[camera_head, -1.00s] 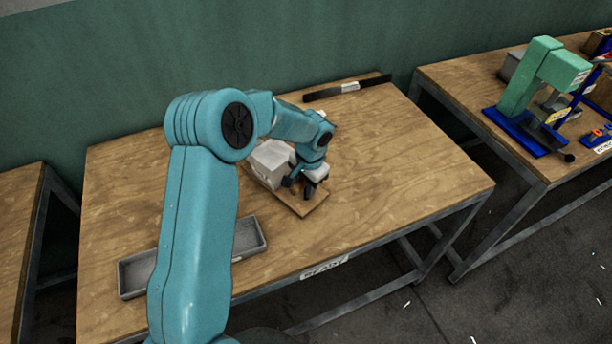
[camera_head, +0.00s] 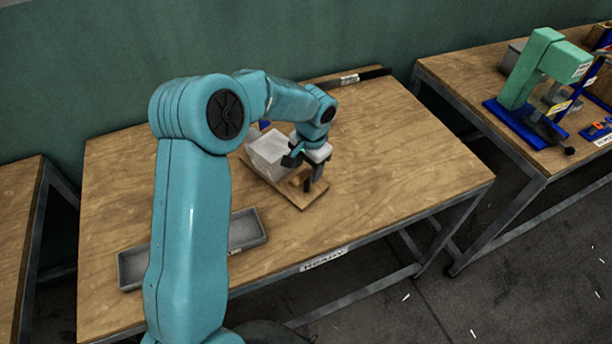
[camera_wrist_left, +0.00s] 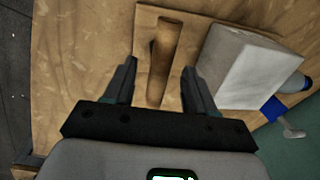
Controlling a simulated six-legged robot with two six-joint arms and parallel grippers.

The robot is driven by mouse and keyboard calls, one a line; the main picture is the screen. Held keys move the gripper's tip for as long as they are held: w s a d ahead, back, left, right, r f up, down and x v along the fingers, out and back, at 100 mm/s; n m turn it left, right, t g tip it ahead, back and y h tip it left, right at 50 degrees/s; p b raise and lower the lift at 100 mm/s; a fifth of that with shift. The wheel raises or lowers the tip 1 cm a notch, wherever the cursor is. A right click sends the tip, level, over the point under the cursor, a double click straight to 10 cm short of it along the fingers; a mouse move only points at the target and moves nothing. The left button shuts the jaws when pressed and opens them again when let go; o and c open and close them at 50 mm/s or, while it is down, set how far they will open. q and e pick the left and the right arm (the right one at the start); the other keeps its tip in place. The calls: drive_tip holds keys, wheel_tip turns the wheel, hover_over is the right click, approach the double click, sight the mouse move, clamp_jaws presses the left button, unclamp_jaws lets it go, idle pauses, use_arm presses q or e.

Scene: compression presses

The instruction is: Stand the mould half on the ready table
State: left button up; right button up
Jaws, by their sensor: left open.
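The mould half appears to be the pale grey block (camera_head: 268,150) on a wooden board (camera_head: 300,199), with a wooden peg-like handle (camera_head: 297,180) beside the block. The board rests on the ready table (camera_head: 400,170), which has a READY label on its front edge. My left gripper (camera_head: 304,174) is above the board's near end, open. In the left wrist view, the handle (camera_wrist_left: 163,55) lies between the spread fingers (camera_wrist_left: 160,80), with a gap on each side. The grey block (camera_wrist_left: 243,68) is just right of the right finger. My right gripper is not in view.
A grey tray (camera_head: 248,231) sits at the table's front left, partly hidden by my left arm. A dark bar (camera_head: 350,79) lies along the back edge. A green press (camera_head: 535,75) stands on another table at right. The right side of the ready table is clear.

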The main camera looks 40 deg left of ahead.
use_arm(q)
drive_tip(key=r, duration=0.5)
drive_tip(key=d+r, duration=0.1)
drive_tip(key=r, duration=0.1)
drive_tip(key=shift+s+r, duration=0.1)
drive_tip(key=shift+r, duration=0.3)
drive_tip(key=shift+a, duration=0.1)
drive_tip(key=shift+f, duration=0.1)
